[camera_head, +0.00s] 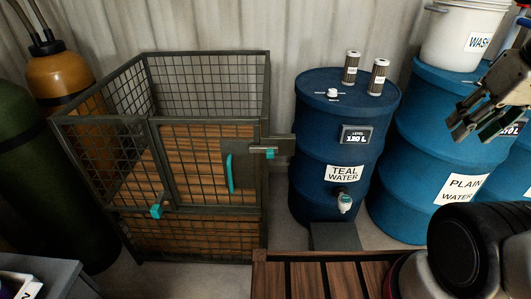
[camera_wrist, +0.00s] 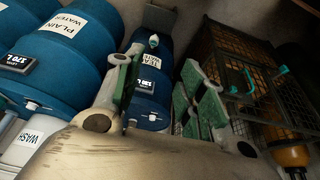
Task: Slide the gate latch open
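The wire-mesh cage (camera_head: 155,205) stands at left centre in the head view, its gate (camera_head: 200,165) in the front. The gate latch (camera_head: 262,149) is a grey bar with a teal knob at the gate's upper right, by the post. A teal curved handle (camera_head: 230,173) is on the gate. The gate looks shut. My gripper (camera_head: 472,122) is at the far right of the head view, well away from the latch. In the wrist view my gripper (camera_wrist: 165,98) has its fingers apart with nothing held between them. The cage (camera_wrist: 225,45) shows upside down there.
The teal water drum (camera_head: 325,200) stands right of the cage, close to the latch end. The plain water drum (camera_head: 400,190) stands further right, with a white bucket (camera_head: 455,45) on top. A slatted wooden platform (camera_head: 330,275) lies in front. Gas cylinders (camera_head: 25,180) stand left.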

